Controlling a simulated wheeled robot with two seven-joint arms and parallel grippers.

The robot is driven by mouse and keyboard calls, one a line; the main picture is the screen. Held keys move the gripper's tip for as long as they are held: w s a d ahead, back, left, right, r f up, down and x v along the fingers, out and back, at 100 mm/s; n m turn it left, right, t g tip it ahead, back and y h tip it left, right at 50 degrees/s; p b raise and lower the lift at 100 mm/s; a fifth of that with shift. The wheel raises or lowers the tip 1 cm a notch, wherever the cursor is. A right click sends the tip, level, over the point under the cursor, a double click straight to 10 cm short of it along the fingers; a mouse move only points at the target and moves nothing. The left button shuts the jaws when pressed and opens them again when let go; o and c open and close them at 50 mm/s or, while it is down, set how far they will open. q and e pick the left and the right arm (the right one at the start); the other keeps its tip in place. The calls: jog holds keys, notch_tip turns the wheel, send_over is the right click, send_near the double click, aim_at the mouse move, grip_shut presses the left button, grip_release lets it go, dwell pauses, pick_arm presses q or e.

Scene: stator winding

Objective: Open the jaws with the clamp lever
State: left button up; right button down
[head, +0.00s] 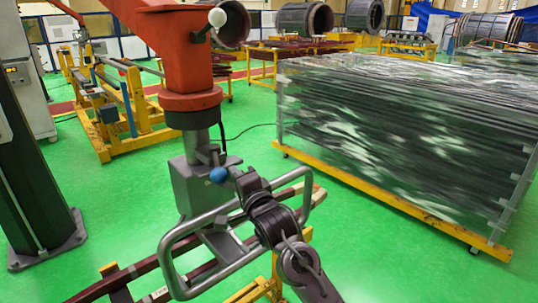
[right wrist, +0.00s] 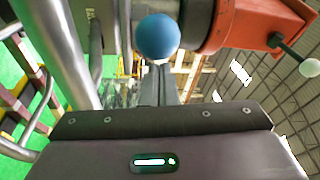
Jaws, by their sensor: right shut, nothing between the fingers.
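The clamp lever's blue ball knob (head: 218,174) sits at the front of the grey clamp block (head: 190,188), under the orange arm. My right gripper (head: 238,175) is just right of the knob, with its fingers shut and empty. In the right wrist view the blue knob (right wrist: 158,37) appears just beyond the shut fingers (right wrist: 164,78). I cannot tell whether they touch it. The clamp's jaws are mostly hidden below the block and handle, so I cannot tell whether they are open. My left gripper is not in view.
A grey tubular handle frame (head: 168,262) surrounds the clamp close to my right arm. Dark red bars (head: 140,268) lie on yellow supports beneath it. The orange arm (head: 170,50) hangs above, with a white ball knob (head: 217,17). A clear-sided rack (head: 400,130) stands right; green floor lies between.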

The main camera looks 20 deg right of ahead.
jog(key=shift+s+a, duration=0.1)
jog(key=shift+a, duration=0.45)
jog(key=shift+s+a, duration=0.1)
jog(key=shift+a, duration=0.05)
jog(key=shift+r, duration=0.1)
